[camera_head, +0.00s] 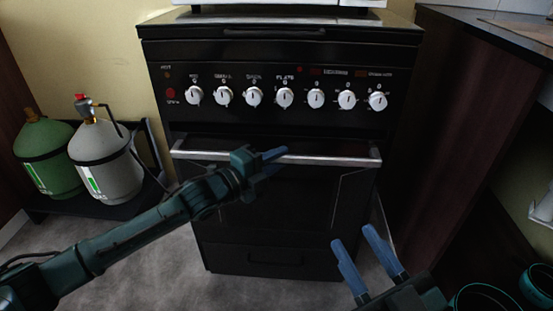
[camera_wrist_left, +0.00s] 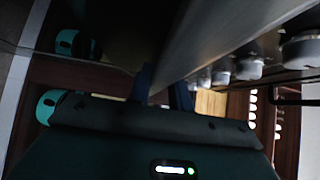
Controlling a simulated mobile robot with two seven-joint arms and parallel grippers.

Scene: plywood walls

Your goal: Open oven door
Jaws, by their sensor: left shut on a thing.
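The black oven (camera_head: 280,215) stands ahead, with a silver bar handle (camera_head: 335,160) across the top of its door (camera_head: 290,205). A dark band shows above the handle; the door looks slightly tilted out, but how far is hard to tell. In the left wrist view the fingers (camera_wrist_left: 160,88) sit either side of the grey handle bar (camera_wrist_left: 215,40). My right gripper (camera_head: 353,236) is open and empty, low in front of the oven's right side.
White knobs (camera_head: 254,96) line the panel above the door. Green (camera_head: 45,150) and grey (camera_head: 105,165) gas bottles stand on a dark rack at left. A dark cabinet (camera_head: 450,130) is close on the right. Grey floor (camera_head: 160,245) is clear before the oven.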

